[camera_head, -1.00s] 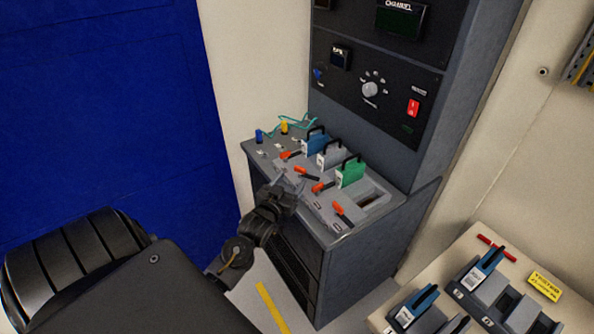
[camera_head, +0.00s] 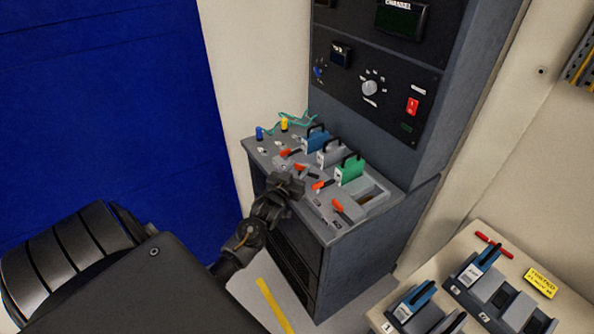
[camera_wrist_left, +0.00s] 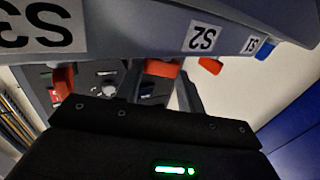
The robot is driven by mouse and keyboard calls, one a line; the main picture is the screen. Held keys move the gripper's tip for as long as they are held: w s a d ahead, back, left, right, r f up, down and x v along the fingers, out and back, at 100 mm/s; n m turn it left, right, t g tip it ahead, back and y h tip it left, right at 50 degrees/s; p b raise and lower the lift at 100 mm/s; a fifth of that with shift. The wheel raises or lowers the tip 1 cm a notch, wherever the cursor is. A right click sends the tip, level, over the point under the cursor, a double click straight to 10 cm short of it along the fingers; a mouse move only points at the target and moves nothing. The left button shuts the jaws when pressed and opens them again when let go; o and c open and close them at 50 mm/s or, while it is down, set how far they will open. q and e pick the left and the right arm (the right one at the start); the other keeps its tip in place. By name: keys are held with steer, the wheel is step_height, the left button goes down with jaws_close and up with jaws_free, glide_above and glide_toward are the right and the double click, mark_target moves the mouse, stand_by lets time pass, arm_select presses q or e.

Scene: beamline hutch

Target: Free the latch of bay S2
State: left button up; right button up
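The S2 latch has an orange handle (camera_head: 302,168) on the sloped console top, in front of the grey module (camera_head: 331,153). My left gripper (camera_head: 296,175) is right at this latch. In the left wrist view, its two dark fingers (camera_wrist_left: 160,88) are apart, with an orange handle (camera_wrist_left: 163,68) between them. I cannot tell whether they touch it. The S2 label (camera_wrist_left: 202,38) shows upside down, beside that handle. The fingertips are partly hidden in the head view. My right gripper is not in view.
Neighbouring orange latches stand close on both sides: one by the blue module (camera_head: 316,139), one by the green module (camera_head: 350,169), and one at the empty bay (camera_head: 371,199). Cables and plugs (camera_head: 284,124) are at the back left. A bench with module holders (camera_head: 470,300) is at lower right.

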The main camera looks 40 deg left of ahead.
arm_select(q)
steer(key=shift+c, duration=0.7)
steer(key=shift+m+h, duration=0.3)
steer(key=shift+h, duration=0.2)
steer(key=m+h, duration=0.2)
steer(key=h, duration=0.1)
steer(key=shift+a+t+b, duration=0.3)
steer(key=shift+a+b, duration=0.1)
steer(key=shift+a+m+h+b, duration=0.2)
steer(key=shift+m+h+b, duration=0.55)
steer(key=shift+m+h, duration=1.25)
steer(key=shift+n+h, duration=0.3)
steer(key=shift+h, duration=0.4)
steer(key=o, duration=1)
